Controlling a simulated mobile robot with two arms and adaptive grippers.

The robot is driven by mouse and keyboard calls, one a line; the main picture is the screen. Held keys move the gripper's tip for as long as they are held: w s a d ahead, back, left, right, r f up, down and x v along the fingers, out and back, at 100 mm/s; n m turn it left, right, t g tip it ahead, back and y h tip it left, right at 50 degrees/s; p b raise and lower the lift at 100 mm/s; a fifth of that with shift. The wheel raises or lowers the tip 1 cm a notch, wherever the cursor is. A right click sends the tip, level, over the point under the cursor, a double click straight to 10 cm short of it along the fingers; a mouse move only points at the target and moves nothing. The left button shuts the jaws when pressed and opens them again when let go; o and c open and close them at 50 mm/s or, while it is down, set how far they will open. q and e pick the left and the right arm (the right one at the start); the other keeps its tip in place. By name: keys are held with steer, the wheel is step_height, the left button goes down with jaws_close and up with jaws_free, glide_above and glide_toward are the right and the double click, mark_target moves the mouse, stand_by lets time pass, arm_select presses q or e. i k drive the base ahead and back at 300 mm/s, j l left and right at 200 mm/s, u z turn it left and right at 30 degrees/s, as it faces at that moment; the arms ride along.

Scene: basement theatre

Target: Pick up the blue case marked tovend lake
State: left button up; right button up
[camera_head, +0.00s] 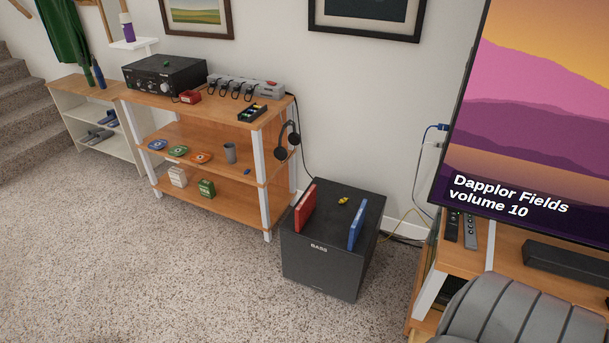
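A blue case (356,224) stands upright on the right side of the top of a black box marked BASS (335,205). Its marking is too small to read. A red case (305,208) stands upright on the left side of the same box, apart from the blue one. A small yellow object (343,201) lies between them towards the back. Neither of my grippers shows in the head view.
A wooden shelf unit (220,112) with electronics and small items stands left of the box; headphones (288,138) hang at its side. A large screen (530,110) and media stand (500,245) are at right, with a grey rounded object (525,312) in front. Carpet (160,270) is clear.

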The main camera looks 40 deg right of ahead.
mark_target(356, 226)
steer(key=i+z, duration=0.2)
steer(key=i, duration=0.5)
steer(key=i+z, duration=0.15)
steer(key=i, duration=0.55)
steer(key=i+j+z, duration=0.2)
steer(key=i, duration=0.5)
